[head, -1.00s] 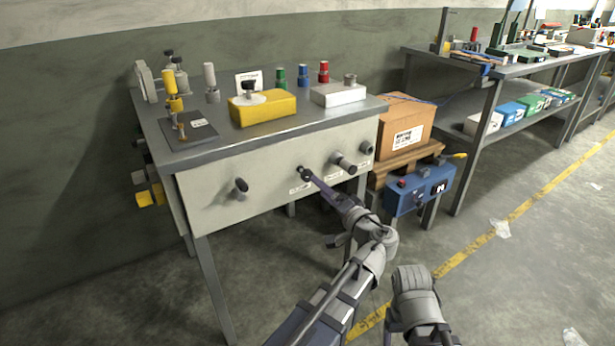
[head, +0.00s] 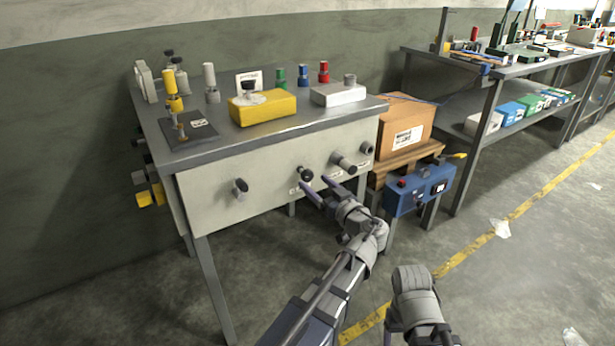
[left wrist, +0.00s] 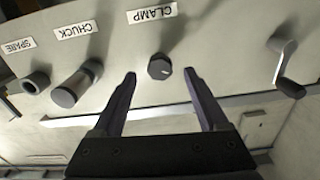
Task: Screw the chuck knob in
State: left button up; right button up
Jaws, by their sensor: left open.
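The chuck knob (head: 343,162) is a grey cylinder sticking out of the bench's front panel. In the left wrist view the chuck knob (left wrist: 72,88) is left of the fingers, by the upside-down CHUCK label (left wrist: 78,30). The dark clamp knob (head: 306,174), with a pale mark on its face, also shows in the left wrist view (left wrist: 159,67). My left gripper (head: 316,183) is open and empty in front of the panel, below the clamp knob. In the left wrist view its fingertips (left wrist: 160,75) flank the clamp knob with gaps.
The panel (head: 210,200) also carries a crank (head: 240,188) at left and the spare fitting (head: 367,149) at right. A blue control box (head: 420,190) and a carton (head: 403,125) on a pallet stand right of the bench. The floor in front is open.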

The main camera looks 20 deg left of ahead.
aim_at(309, 177)
pick_arm(q)
jog(key=shift+x, duration=2.5)
jog(key=shift+c, duration=0.3)
grip_shut()
